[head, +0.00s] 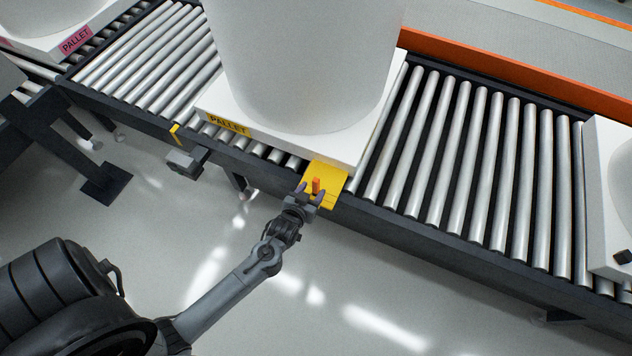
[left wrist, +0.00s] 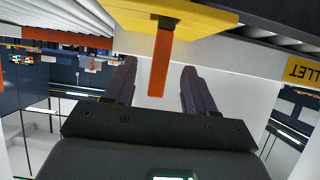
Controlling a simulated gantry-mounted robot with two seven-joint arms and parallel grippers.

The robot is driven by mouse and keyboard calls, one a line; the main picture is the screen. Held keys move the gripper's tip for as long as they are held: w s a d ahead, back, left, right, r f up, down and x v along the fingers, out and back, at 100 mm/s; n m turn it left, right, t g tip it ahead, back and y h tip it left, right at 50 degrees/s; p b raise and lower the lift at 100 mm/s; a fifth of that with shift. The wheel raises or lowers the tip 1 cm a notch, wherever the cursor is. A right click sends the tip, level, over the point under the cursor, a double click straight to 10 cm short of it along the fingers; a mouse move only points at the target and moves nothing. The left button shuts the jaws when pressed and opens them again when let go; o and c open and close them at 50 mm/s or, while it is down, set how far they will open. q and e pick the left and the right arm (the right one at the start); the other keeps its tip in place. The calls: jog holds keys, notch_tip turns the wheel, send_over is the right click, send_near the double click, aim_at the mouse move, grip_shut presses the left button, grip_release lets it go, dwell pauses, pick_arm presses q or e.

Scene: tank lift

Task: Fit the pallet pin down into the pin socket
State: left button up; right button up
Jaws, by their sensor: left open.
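The pallet pin (head: 316,185) is a small orange bar standing up from the yellow bracket (head: 329,175) at the conveyor's near edge, beside the white pallet. In the left wrist view the pin (left wrist: 160,65) joins the yellow bracket (left wrist: 200,16) at a dark fitting, probably the pin socket (left wrist: 168,22). How deep the pin sits is unclear. My left gripper (head: 311,190) is open at the pin. In the left wrist view its fingers (left wrist: 159,80) lie on either side of the pin, with a visible gap on each side. My right gripper is not in view.
A large white tank (head: 305,60) stands on the white pallet (head: 285,140) above the bracket. Rollers (head: 470,150) run left and right, with another white pallet (head: 602,215) at the right. A small grey box (head: 185,162) juts from the conveyor's near rail. The floor in front is clear.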

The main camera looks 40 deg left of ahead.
pick_arm(q)
jog(key=shift+p+v, duration=0.8)
jog(key=shift+v, duration=1.85)
jog(key=s+d+r+m+g+h+p, duration=0.1)
jog(key=s+d+r+h+p, duration=0.1)
jog(key=r+p, duration=0.5)
jog(key=s+d+r+m+g+h+p, duration=0.1)
jog(key=d+r+m+p, duration=0.15)
jog(key=r, duration=0.85)
jog(key=s+d+r+m+g+h+p, duration=0.1)
jog(key=s+d+r+m+g+p, duration=0.2)
jog(key=s+g, duration=0.65)
notch_tip(320, 180, up, 39)
jog(key=s+n+t+p, duration=0.1)
jog(key=s+t+p, duration=0.1)
jog(key=p, duration=3.5)
jog(key=shift+t, duration=0.45)
jog(key=shift+s+a+r, duration=0.1)
jog(key=shift+r, duration=0.05)
